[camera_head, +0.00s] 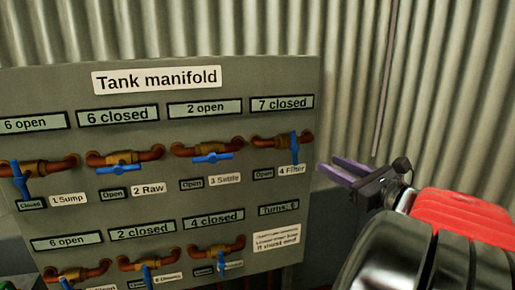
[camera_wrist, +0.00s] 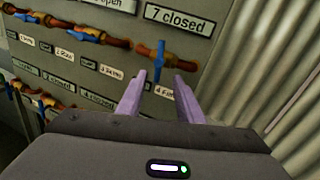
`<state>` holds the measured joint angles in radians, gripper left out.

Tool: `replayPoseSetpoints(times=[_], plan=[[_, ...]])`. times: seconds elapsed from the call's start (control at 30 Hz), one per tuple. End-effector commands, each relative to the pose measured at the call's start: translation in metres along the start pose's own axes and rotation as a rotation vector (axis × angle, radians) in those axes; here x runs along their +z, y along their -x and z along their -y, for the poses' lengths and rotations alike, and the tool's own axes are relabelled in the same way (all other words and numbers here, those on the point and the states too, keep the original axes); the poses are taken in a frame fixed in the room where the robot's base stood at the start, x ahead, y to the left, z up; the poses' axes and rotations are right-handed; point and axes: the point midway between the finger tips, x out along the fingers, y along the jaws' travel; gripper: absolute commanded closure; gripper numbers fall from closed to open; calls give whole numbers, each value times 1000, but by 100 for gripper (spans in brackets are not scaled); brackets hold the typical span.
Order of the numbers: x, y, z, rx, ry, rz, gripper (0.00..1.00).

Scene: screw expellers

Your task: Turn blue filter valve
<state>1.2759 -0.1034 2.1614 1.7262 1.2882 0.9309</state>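The blue filter valve handle (camera_head: 294,148) sits on a copper pipe at the right end of the upper row, above the label "4 Filter". It stands upright, across the pipe, and the display above it reads "7 closed". In the wrist view the handle (camera_wrist: 161,62) shows just beyond the fingers. My gripper (camera_head: 342,171) is to the right of the valve in the head view, with its two purple fingers pointing toward the panel. In the wrist view the fingers (camera_wrist: 157,88) are apart with nothing between them. The handle appears apart from the fingertips.
The grey "Tank manifold" panel (camera_head: 240,82) carries other blue valves, such as Settle (camera_head: 207,158), Raw (camera_head: 124,168) and Sump (camera_head: 21,180). A lower row has several more. A corrugated wall (camera_head: 445,100) stands behind. Space right of the panel is open around my arm.

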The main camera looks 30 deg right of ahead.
Motion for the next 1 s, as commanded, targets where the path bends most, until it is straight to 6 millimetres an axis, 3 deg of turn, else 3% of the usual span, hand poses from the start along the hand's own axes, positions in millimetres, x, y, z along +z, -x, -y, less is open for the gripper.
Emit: replayPoseSetpoints(times=[0.27,1.0], plan=[[0,-21,-1,4,0,0,67],[0,-124,-3,7,0,0,67]])
